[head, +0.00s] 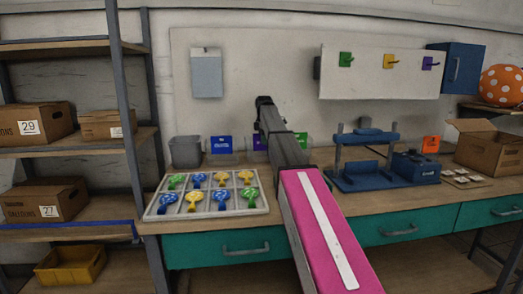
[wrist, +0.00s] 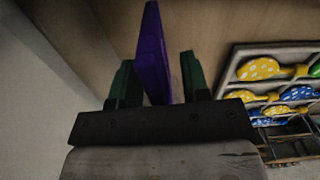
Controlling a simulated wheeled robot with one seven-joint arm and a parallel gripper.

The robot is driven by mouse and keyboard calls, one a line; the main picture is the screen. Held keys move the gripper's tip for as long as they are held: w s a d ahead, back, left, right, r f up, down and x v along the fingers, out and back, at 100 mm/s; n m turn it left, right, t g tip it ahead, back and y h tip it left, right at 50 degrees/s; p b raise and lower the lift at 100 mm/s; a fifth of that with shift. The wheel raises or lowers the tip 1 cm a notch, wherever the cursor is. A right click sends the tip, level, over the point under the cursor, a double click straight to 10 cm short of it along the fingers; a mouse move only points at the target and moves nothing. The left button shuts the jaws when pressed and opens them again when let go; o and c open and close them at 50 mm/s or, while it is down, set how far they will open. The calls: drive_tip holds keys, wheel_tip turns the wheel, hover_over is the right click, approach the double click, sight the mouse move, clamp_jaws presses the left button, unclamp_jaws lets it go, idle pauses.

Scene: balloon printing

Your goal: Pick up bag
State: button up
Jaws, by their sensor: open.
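In the wrist view a thin upright purple bag (wrist: 152,55) stands between the two green fingers of my gripper (wrist: 157,72). The fingers are open, with a visible gap on each side of the bag. A blue bag (head: 221,145) stands left of the arm. A green bag (head: 301,140) shows partly on its right. An orange bag (head: 431,144) stands farther right.
A tray (head: 155,213) of colored balloons lies on the table (head: 325,196) left of the arm. A grey bin (head: 186,152) stands behind it. A blue press frame (head: 364,158) and an open carton (head: 490,150) are to the right. A board with hooks (head: 385,82) hangs above.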

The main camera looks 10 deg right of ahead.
clamp_jaws()
drive_tip(key=shift+r, duration=0.1)
